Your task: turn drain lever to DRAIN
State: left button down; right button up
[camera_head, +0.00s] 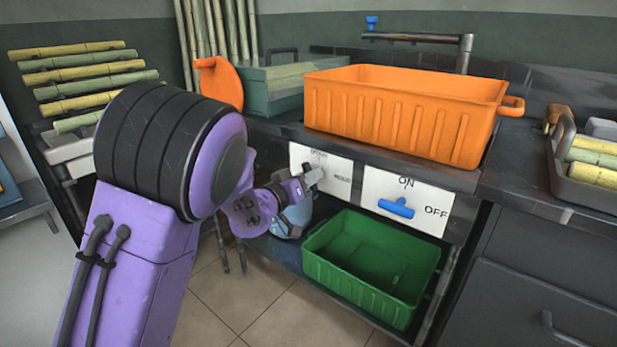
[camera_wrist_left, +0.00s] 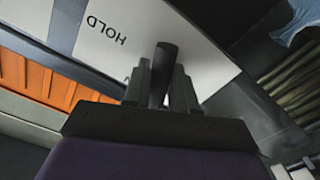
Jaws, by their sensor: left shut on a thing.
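The drain lever (camera_wrist_left: 165,58) is a dark, rounded handle in the left wrist view, on a white label plate printed HOLD. The plate (camera_head: 338,178) also shows in the head view, on the counter front at left, with small lettering at its top and right that is hard to read. My left gripper (camera_wrist_left: 164,84) is shut on the lever, one finger on each side of it. In the head view my left gripper (camera_head: 309,180) reaches the plate and hides most of the lever, so its exact setting cannot be told. My right gripper is not in view.
A second plate (camera_head: 430,199) marked ON and OFF has a blue handle (camera_head: 396,208). An orange tub (camera_head: 400,110) stands on the counter above. A green bin (camera_head: 365,278) sits on the shelf below, beside a blue-grey item (camera_head: 290,222) close to my left wrist.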

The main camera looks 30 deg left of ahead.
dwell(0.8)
pick_arm(q)
jog(key=c, duration=0.9)
grip_release()
jog(key=shift+s, duration=0.15)
jog(key=s+p, duration=0.1)
jog(key=s, duration=0.9)
jog(key=shift+s+a+p, duration=0.15)
jog(key=shift+a+p, duration=0.2)
jog(key=shift+a, duration=0.05)
jog(key=shift+c, duration=0.2)
